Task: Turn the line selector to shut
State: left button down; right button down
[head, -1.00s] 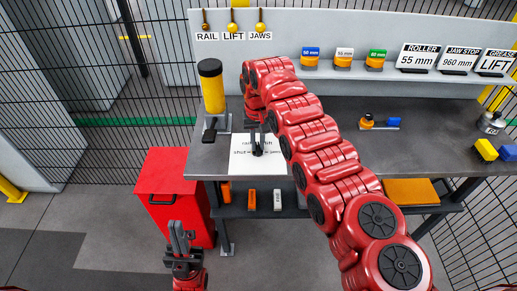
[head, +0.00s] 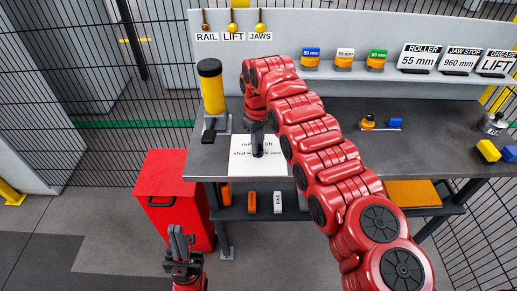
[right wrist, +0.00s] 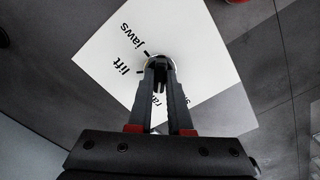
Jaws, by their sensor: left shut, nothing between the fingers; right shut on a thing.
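The line selector (right wrist: 150,60) is a small round knob on a white sheet (head: 275,168) at the bench's front left. The sheet carries the words rail, lift, shut and jaws around the knob. My right gripper (head: 258,152) points down over the sheet and is shut on the selector. In the right wrist view its fingers (right wrist: 160,68) cover most of the knob and part of the words rail and shut; lift and jaws read clearly. Which word the selector points at cannot be told. My left gripper (head: 178,238) is shut and empty, low in front of the red cabinet.
A yellow cylinder with a black top (head: 212,88) stands left of the sheet. The red cabinet (head: 170,190) stands left of the bench.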

jog(key=n, duration=0.4)
jog(key=shift+n, duration=0.3)
jog(key=n, duration=0.3)
jog(key=c, duration=1.3)
grip_release()
jog(key=shift+n, duration=0.4)
jog(key=o, duration=0.6)
